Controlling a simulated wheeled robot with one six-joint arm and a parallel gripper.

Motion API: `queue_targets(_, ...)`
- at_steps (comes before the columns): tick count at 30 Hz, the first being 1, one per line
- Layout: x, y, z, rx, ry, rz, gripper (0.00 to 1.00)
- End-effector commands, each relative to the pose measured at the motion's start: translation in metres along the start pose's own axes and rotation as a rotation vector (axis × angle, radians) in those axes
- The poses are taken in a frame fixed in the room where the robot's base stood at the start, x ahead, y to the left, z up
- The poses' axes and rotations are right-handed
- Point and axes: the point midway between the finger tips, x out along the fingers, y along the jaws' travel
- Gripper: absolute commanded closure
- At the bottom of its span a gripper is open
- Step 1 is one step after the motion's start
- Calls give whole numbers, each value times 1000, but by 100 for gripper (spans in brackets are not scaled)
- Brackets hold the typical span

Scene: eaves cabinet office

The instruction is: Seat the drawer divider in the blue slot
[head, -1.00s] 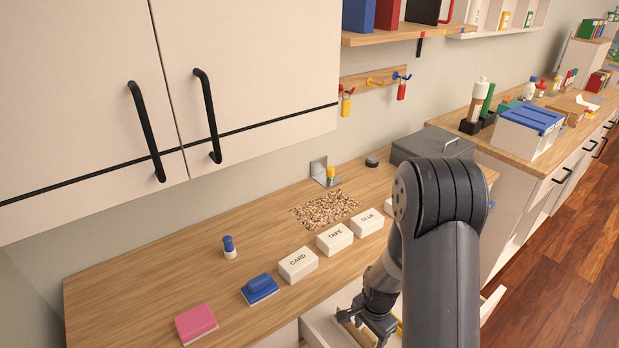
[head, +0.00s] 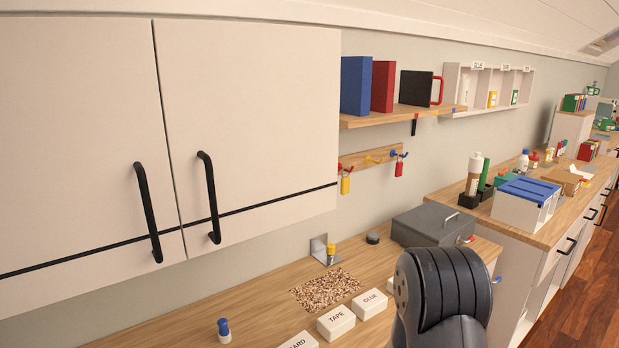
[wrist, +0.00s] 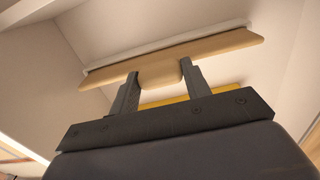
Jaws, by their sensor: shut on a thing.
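The tan wooden drawer divider (wrist: 205,47) shows in the wrist view as a long bar with a short tab. My gripper (wrist: 160,74) is shut on that tab, one finger on each side. A white edge runs along the far side of the bar; I cannot tell whether the bar touches it. A yellow strip (wrist: 205,96) lies behind my fingers, partly hidden. I cannot make out the blue slot in either current view. In the head view my gripper and the divider are out of frame.
Pale walls (wrist: 100,28) surround the divider in the wrist view. In the head view, white boxes (head: 336,322) and a speckled mat (head: 325,290) lie on the wooden counter (head: 262,290). A grey metal box (head: 432,228) stands beyond, under a wall shelf (head: 390,117).

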Motion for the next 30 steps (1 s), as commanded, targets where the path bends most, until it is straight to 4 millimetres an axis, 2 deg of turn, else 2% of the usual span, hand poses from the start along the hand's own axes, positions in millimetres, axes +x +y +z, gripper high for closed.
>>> queue_targets(19, -6, 0, 0, 0, 0, 0, 86)
queue_targets(30, -20, 0, 0, 0, 0, 0, 86)
